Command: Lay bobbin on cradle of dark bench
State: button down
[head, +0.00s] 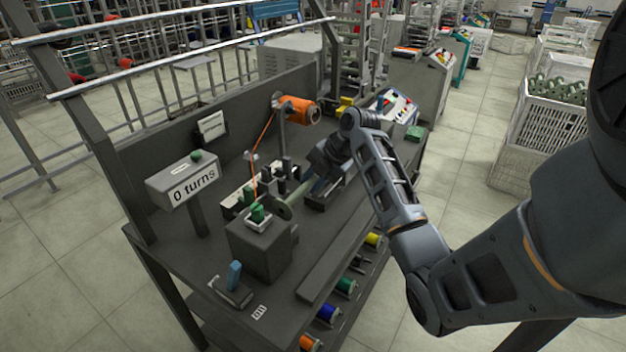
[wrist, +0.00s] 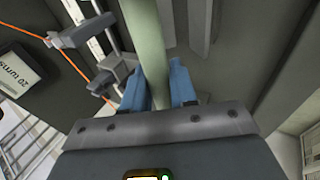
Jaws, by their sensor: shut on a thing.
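My gripper (wrist: 158,88) is shut on a pale green bobbin (wrist: 148,35). Its two blue fingers stand on either side of the bobbin, which runs away from the jaws toward the top edge of the wrist view. In the head view my gripper (head: 318,182) is low over the dark bench (head: 205,240), with the bobbin (head: 299,198) pointing left toward a grey disc on a dark block. A dark, low holder (head: 322,202) lies under my gripper and may be the cradle. My wrist hides part of it, and I cannot tell whether the bobbin touches it.
An orange spool (head: 298,110) on a post feeds orange thread down to guides beside the bobbin. A green button (head: 257,212) tops the dark block (head: 262,245). Coloured spools (head: 345,285) sit below the bench's right edge.

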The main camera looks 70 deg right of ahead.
jog(key=c, duration=0.8)
grip_release()
jog(key=shift+b+v, duration=0.45)
jog(key=shift+v, duration=3.45)
